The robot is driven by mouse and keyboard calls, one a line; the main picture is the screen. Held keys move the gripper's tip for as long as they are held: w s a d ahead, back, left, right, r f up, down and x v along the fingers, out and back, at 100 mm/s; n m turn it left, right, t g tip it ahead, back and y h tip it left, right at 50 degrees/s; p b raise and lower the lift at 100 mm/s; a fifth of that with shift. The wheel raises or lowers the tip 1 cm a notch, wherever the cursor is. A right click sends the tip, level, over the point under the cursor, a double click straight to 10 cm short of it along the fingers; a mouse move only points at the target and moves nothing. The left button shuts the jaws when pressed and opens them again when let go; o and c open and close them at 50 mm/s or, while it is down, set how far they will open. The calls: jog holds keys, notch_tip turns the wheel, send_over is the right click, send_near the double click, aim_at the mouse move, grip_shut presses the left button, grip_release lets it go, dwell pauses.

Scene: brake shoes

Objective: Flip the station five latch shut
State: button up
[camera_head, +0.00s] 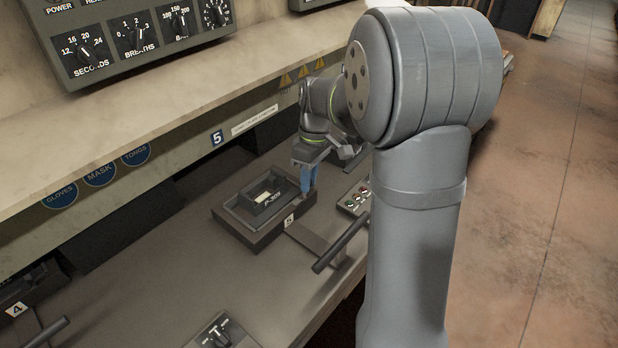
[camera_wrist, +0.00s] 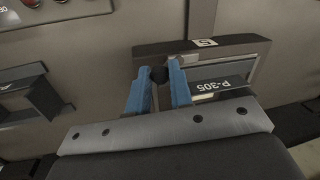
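Station five is a dark box (camera_head: 243,226) with a raised rim, marked with a small 5 plate (camera_head: 289,220). Inside it lies a part labelled P-305 (camera_wrist: 222,86). My gripper (camera_head: 306,190) points down at the right side of the box.
A small button panel (camera_head: 355,198) stands right of the gripper. A shelf (camera_head: 180,90) overhangs the bench behind. The bench left of the box (camera_head: 170,265) is clear.

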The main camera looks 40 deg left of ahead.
grip_shut()
jog(key=shift+d+m, duration=0.1)
jog(key=shift+m, duration=0.2)
jog(key=m, duration=0.2)
jog(key=shift+d+m+y, duration=0.3)
jog(key=shift+d, duration=0.05)
jog(key=shift+s+d+m+t+y, duration=0.3)
jog(key=shift+s+d+m+y, duration=0.15)
jog(key=shift+m, duration=2)
jog(key=shift+s+d+m+t+y, duration=0.25)
jog(key=shift+s+m, duration=0.3)
jog(key=shift+m, duration=1.95)
jog(key=shift+s+d+m+t+y, duration=0.35)
jog(key=shift+s+d+m, duration=0.15)
jog(key=shift+m, duration=1.95)
